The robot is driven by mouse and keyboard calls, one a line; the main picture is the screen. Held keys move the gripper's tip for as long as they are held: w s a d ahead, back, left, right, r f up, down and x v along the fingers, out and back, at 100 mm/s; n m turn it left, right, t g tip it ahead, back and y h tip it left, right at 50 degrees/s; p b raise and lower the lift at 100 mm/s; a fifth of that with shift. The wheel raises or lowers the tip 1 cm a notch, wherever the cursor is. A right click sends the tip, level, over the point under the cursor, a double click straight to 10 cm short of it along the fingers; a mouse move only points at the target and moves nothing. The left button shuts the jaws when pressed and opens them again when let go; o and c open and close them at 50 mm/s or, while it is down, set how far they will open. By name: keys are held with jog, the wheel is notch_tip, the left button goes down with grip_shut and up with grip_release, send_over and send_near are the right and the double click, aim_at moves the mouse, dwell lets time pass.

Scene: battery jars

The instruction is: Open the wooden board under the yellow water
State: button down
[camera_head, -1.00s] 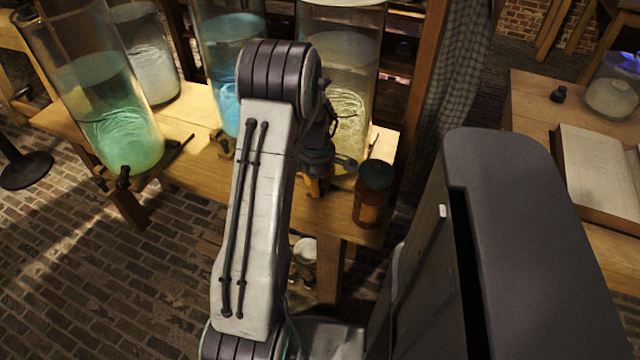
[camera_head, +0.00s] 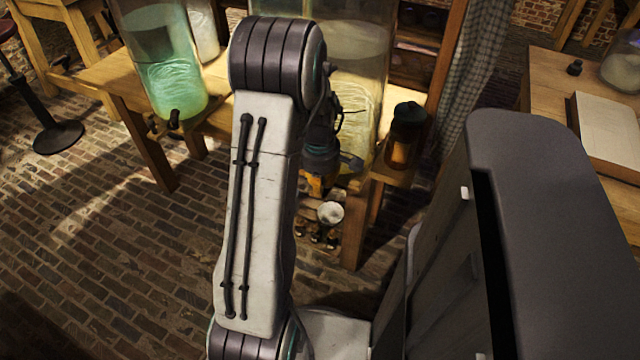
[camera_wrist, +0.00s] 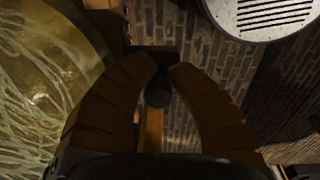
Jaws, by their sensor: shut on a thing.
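The large glass jar of yellow water (camera_head: 362,65) stands on the wooden table, partly behind my arm. Its curved side with yellow liquid also fills the left of the wrist view (camera_wrist: 35,90). My gripper (camera_wrist: 160,64) is low in front of this jar; in the head view my arm hides most of it. Its brown fingers close on a small dark handle-like piece (camera_wrist: 157,92) with a round end. A narrow wooden strip (camera_wrist: 153,130) shows below that piece. I cannot tell whether it belongs to the board under the jar, or how far any board stands open.
A green-water jar (camera_head: 170,85) stands on the table (camera_head: 118,75) to the left. A dark-capped amber jar (camera_head: 403,140) is at the right corner. A white cup (camera_head: 330,212) shows low below the table. Brick floor (camera_head: 110,240) is clear at left.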

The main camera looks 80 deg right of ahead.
jog(key=shift+a+f, duration=0.1)
jog(key=shift+a, duration=0.2)
jog(key=c, duration=1.1)
grip_release()
jog(key=shift+d, duration=0.1)
jog(key=r, duration=1.2)
jog(key=shift+a, duration=0.35)
jog(key=shift+w, duration=0.1)
